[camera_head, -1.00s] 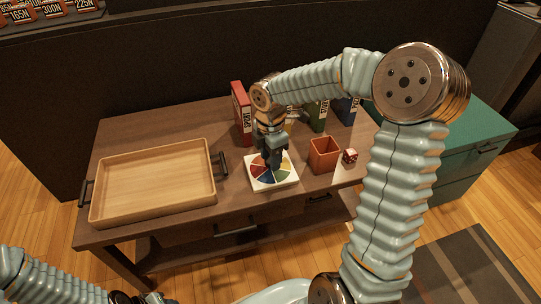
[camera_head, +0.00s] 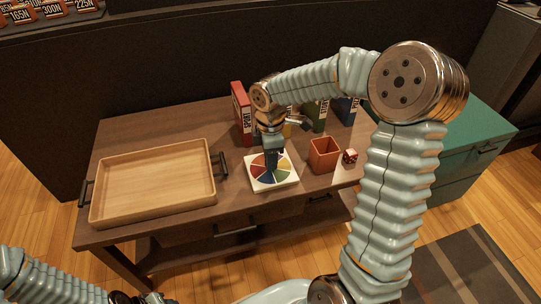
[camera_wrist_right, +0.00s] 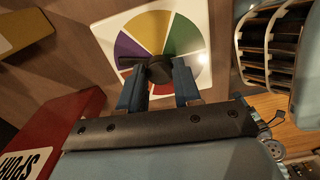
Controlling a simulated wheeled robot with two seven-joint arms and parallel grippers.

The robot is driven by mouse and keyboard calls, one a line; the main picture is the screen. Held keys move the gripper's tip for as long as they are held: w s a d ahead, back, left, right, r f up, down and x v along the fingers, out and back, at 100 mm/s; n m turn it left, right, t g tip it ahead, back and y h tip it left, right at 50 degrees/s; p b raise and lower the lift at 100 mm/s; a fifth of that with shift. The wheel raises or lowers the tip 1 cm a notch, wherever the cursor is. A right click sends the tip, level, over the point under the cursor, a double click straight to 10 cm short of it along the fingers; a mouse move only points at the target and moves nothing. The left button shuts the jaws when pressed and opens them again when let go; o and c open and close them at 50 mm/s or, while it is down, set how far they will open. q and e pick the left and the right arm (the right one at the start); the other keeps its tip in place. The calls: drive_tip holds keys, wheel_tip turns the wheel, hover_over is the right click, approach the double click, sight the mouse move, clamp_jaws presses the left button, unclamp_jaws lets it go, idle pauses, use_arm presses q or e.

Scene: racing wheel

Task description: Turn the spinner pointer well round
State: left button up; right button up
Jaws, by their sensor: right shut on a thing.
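The spinner is a white square board (camera_head: 258,185) with a disc of coloured wedges, lying on the brown table. The right wrist view shows its board (camera_wrist_right: 108,30) and wedges from close up. My right gripper (camera_head: 272,168) reaches down over the middle of the disc. In the wrist view, my right gripper (camera_wrist_right: 158,80) is shut on the dark spinner pointer (camera_wrist_right: 160,68), one finger on each side of its hub. Which wedge the pointer faces is hard to tell. My left gripper (camera_head: 135,298) is only partly in view at the bottom edge, its fingers unclear.
A wooden tray (camera_head: 150,210) stands left of the spinner. An orange-brown open cup (camera_head: 323,155) and a red die (camera_head: 350,156) stand to the right. A red box (camera_head: 241,112) and other upright boxes stand behind. Bare table lies in front of the board.

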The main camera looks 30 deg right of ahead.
drive_tip(key=m, duration=0.4)
drive_tip(key=shift+m, duration=0.3)
drive_tip(key=m, duration=0.4)
drive_tip(key=shift+m, duration=0.3)
drive_tip(key=m, duration=0.4)
drive_tip(key=shift+m, duration=0.3)
drive_tip(key=m, duration=1.2)
drive_tip(key=shift+r+m+p, duration=0.1)
drive_tip(key=shift+m+p, duration=0.2)
drive_tip(key=m+p, duration=0.1)
drive_tip(key=m, duration=0.3)
drive_tip(key=shift+m+p, duration=0.9)
drive_tip(key=shift+m, duration=1.2)
